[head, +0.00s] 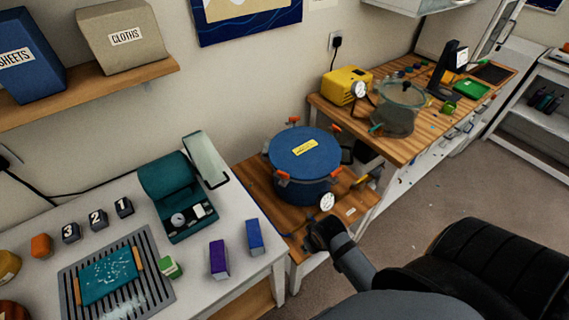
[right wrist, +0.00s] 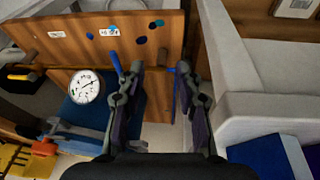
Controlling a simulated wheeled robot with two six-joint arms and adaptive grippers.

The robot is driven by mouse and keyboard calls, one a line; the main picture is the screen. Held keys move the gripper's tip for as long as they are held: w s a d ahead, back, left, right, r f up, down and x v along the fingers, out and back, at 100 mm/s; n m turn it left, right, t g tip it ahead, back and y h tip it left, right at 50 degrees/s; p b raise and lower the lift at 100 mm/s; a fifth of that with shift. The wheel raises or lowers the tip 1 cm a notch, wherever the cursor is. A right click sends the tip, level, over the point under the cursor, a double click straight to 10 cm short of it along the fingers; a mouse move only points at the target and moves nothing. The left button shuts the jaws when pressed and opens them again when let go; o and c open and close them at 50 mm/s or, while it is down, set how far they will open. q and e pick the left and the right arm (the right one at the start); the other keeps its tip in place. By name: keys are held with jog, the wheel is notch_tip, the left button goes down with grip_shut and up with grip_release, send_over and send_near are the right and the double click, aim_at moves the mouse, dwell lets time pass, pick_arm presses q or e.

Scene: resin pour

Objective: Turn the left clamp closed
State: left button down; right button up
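The blue pressure pot (head: 305,158) stands on a low wooden table, with a blue lid and a yellow label. Orange-handled clamps sit around its rim: one at the front left (head: 282,176), one at the front right (head: 336,170), and others at the back. I cannot tell how far each is turned. My right gripper (head: 322,235) is in front of the pot, near the table's front edge and below the gauge (head: 327,201). In the right wrist view my right gripper (right wrist: 160,75) has its fingers apart, with no object held between them. My left gripper is out of view.
The white bench (head: 240,285) on the left holds a teal machine (head: 178,190), a purple box (head: 219,257) and a blue box (head: 254,237). A clear pot (head: 399,108) and yellow unit (head: 345,86) stand on the wooden bench at right. A blue hose (right wrist: 116,65) shows near the fingers.

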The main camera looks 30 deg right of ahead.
notch_tip(320, 180, up, 10)
jog(key=w+p, duration=0.2)
jog(key=n+y, duration=0.3)
jog(key=n, duration=0.2)
send_near(283, 173)
jog(key=shift+t, duration=0.3)
jog(key=p+x, duration=0.1)
jog(key=x, duration=0.3)
jog(key=p+x, duration=0.1)
jog(key=x, duration=0.3)
jog(key=shift+s+f, duration=0.1)
jog(key=shift+f, duration=0.25)
jog(key=shift+c, duration=0.4)
grip_shut()
